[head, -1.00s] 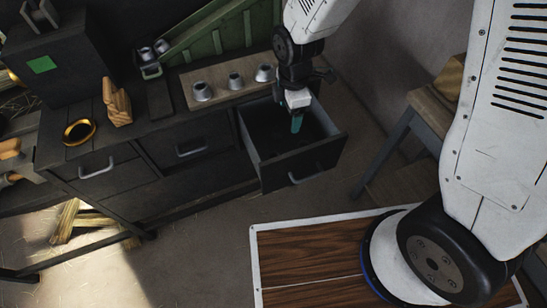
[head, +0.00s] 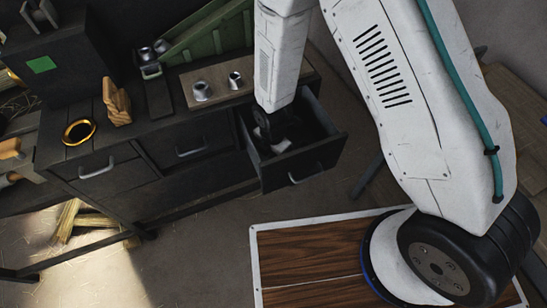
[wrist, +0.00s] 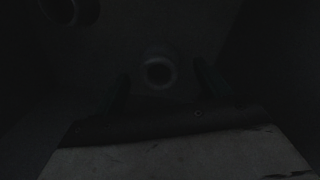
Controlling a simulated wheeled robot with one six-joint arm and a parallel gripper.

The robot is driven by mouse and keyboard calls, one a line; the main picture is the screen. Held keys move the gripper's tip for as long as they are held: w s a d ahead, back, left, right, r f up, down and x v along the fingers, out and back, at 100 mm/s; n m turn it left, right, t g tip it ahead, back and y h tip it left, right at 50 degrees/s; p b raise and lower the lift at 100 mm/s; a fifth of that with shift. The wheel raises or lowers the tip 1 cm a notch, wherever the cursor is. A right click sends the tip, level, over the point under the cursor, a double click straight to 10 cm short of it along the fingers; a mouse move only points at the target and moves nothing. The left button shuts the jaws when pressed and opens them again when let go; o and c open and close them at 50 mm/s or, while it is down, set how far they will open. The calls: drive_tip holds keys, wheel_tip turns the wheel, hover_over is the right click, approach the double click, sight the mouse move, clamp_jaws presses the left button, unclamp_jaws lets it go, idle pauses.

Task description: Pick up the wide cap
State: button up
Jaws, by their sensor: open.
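My gripper (wrist: 162,82) is down inside the open drawer (head: 330,140). In the dark wrist view its two fingers stand apart, with a small round cap (wrist: 158,72) with a hole showing between or just beyond them. I cannot tell whether the fingers touch it. A second, larger-looking round piece (wrist: 62,10) shows at the top left of the wrist view, partly cut off. Which of them is the wide cap is too dark to tell. In the head view the arm hides most of the drawer's inside.
Two grey caps, one (head: 202,90) left of the other (head: 236,79), stand on a wooden board (head: 217,99) on the bench. The drawer walls surround my gripper closely.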

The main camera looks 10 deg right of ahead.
drive_tip(key=shift+f, duration=0.6)
drive_tip(key=c, duration=1)
drive_tip(key=shift+c, duration=0.2)
